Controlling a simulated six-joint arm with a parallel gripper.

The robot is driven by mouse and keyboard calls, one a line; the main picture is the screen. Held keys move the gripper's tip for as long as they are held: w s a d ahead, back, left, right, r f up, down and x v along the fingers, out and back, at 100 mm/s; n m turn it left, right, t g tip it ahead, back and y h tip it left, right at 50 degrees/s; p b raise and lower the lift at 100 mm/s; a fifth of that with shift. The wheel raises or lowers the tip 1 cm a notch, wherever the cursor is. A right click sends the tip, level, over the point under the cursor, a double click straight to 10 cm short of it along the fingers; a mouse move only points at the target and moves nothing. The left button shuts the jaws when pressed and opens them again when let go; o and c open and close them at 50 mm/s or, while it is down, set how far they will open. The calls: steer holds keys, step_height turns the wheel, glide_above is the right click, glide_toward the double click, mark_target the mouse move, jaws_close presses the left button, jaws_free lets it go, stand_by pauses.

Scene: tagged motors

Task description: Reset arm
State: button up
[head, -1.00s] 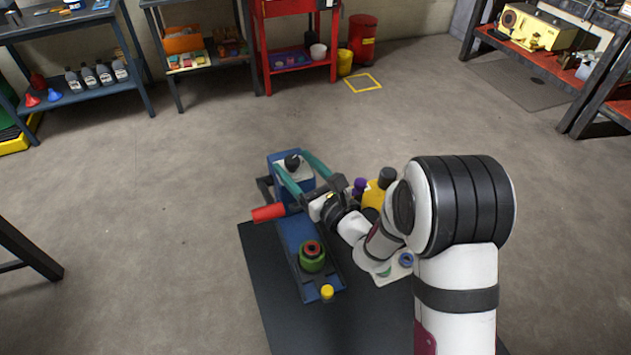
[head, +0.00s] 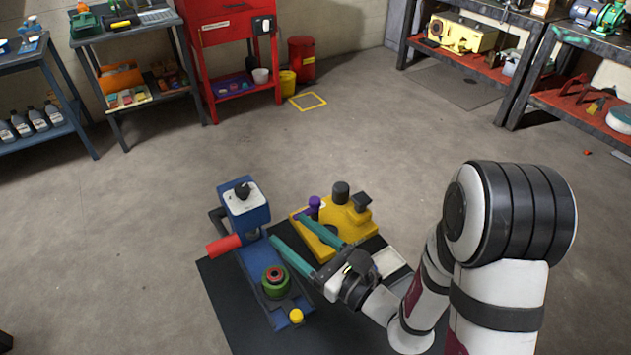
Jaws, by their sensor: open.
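My gripper (head: 291,231) has long teal fingers that are spread apart with nothing between them. It hangs above the gap between a blue machine and a yellow machine, and its fingers point to the upper left. The blue machine (head: 240,208) has a white top with a black knob, a red cylinder (head: 223,245) at its left side and a green and red round part (head: 275,281) on its base. A yellow button (head: 296,315) sits at the base's near end. The yellow machine (head: 352,215) has a black knob and a purple knob. One finger partly covers it.
Both machines stand on a dark mat (head: 222,292). Open concrete floor surrounds it. Shelves, a red cabinet (head: 229,50), a red bin (head: 301,58) and a yellow bucket (head: 287,82) stand along the far wall. A workbench (head: 530,62) stands at the far right.

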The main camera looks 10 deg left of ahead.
steer(key=s+r+n+g+h, duration=0.1)
steer(key=s+r+n+g, duration=0.2)
steer(key=s+n+g, duration=0.5)
steer(key=s+r+n+g+h, duration=0.1)
steer(key=s+r+n+g, duration=0.2)
steer(key=s+n+g, duration=0.5)
steer(key=s+d+f+n+t+h, duration=0.1)
steer(key=s+d+f+t+h, duration=0.1)
steer(key=d+h, duration=0.3)
steer(key=s+d+f+n+t+h, duration=0.1)
steer(key=s+d+f+t+h, duration=0.2)
steer(key=d, duration=1)
steer(key=t+h, duration=0.1)
steer(key=h, duration=0.2)
steer(key=shift+d+n+t+h, duration=0.3)
steer(key=shift+d, duration=0.1)
